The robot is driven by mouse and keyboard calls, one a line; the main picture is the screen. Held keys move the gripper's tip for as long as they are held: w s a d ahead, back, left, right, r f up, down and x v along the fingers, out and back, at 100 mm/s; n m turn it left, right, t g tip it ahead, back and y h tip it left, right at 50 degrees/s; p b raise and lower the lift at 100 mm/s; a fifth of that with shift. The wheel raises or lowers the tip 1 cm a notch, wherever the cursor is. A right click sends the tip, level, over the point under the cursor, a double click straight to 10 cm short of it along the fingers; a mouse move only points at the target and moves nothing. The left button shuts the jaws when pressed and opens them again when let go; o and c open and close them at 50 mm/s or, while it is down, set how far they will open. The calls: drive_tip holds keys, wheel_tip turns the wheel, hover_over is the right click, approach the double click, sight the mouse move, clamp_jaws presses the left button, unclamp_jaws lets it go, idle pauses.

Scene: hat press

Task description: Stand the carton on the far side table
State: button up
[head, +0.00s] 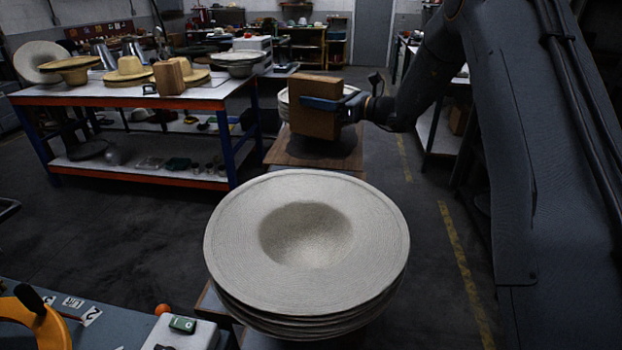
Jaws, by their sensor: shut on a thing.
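My gripper (322,103) reaches in from the right and is shut on a brown carton (316,126). One blue finger lies across the carton's near face; the other finger is hidden behind it. The carton looks upright. It is in front of a brown-topped table (345,158) beyond the hat stack. I cannot tell whether the carton's base touches that top or hangs just above it. I cannot tell for sure which table is the far side table.
A stack of pale hat bodies (240,220) fills the near middle. A workbench (120,97) with orange edges, straw hats and a small wooden block (170,78) stands at left. More pale hats (283,104) show behind the carton. A control panel (110,315) is at lower left.

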wheel_tip(320, 180, down, 21)
drive_tip(key=s+a+p, duration=0.1)
drive_tip(key=p, duration=0.1)
drive_tip(key=shift+s+a+f+t, duration=0.2)
drive_tip(key=shift+s+a+t, duration=0.1)
drive_tip(key=shift+t, duration=0.1)
drive_tip(key=shift+f, duration=0.1)
drive_tip(key=shift+f, duration=0.1)
drive_tip(key=o, duration=1.2)
